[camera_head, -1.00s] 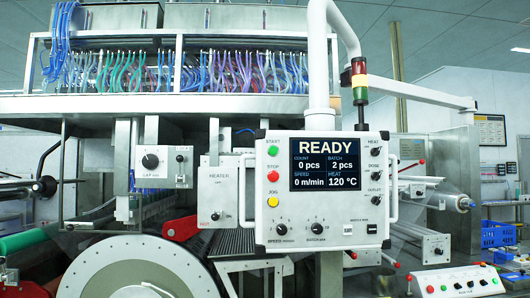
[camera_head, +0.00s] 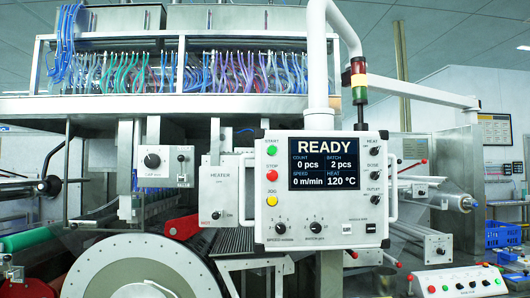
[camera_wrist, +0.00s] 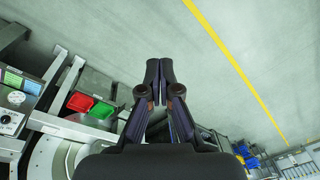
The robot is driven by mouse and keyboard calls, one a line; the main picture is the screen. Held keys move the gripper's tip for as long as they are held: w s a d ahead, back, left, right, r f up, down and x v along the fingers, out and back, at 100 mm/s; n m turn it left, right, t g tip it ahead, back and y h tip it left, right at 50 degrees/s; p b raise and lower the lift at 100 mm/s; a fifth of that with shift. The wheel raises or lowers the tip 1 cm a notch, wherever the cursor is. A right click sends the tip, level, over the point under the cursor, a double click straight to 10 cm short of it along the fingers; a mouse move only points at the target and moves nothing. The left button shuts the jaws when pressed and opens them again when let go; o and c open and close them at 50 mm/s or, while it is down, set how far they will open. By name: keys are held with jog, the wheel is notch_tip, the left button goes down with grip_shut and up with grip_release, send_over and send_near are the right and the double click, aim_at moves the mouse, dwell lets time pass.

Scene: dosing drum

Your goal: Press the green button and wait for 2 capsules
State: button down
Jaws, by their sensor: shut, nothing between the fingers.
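The green START button (camera_head: 272,151) is at the top left of the white control panel (camera_head: 264,210), above a red STOP button (camera_head: 272,176) and a yellow JOG button (camera_head: 272,201). The panel's screen (camera_head: 324,164) reads READY, count 0 pcs, batch 2 pcs, speed 0 m/min and heat 120 °C. I see no capsules. My gripper (camera_wrist: 159,65) is shut and empty in the wrist view, with bare floor behind its fingertips. It does not show in the head view, so its distance from the green button cannot be told.
A large pale drum (camera_head: 140,275) stands below left of the panel. A second button box (camera_head: 458,282) sits at the lower right, near a blue crate (camera_head: 505,234). Red and green bins (camera_wrist: 90,106) show at left in the wrist view. A signal lamp (camera_head: 359,82) stands above the panel.

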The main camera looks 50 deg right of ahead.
jog(key=w+d+r+m+t, duration=0.1)
jog(key=w+r+t, duration=0.2)
jog(key=w+r, duration=0.35)
jog(key=w+d+r+m+t, duration=0.1)
jog(key=w+r+m+t, duration=0.2)
jog(key=w, duration=0.7)
jog(key=w+d+r+t, duration=0.1)
jog(key=w+r+t, duration=0.1)
jog(key=w+r, duration=0.5)
jog(key=w+d+r+m+t+h, duration=0.2)
jog(key=w+d+r+m+t, duration=0.15)
jog(key=w+d+r, duration=0.5)
jog(key=w+d+r+m+t+h, duration=0.2)
jog(key=w+d+r+t, duration=0.3)
jog(key=r, duration=0.6)
jog(key=s+d+r+m+g+h+b, duration=0.1)
jog(key=s+d+r+m+h, duration=0.2)
jog(key=d+r+m+h, duration=0.55)
jog(key=s+d+r+m+g+h, duration=0.1)
jog(key=s+d+r+m+h, duration=0.35)
jog(key=d+r, duration=0.65)
jog(key=s+d+m+g+h, duration=0.7)
jog(key=s+d+m+g, duration=0.9)
jog(key=d, duration=0.1)
jog(key=shift+s+d+r+b, duration=0.15)
jog(key=shift+d+r+b, duration=0.2)
jog(key=shift+d+b, duration=0.05)
jog(key=shift+d+m, duration=0.15)
jog(key=shift+m, duration=0.1)
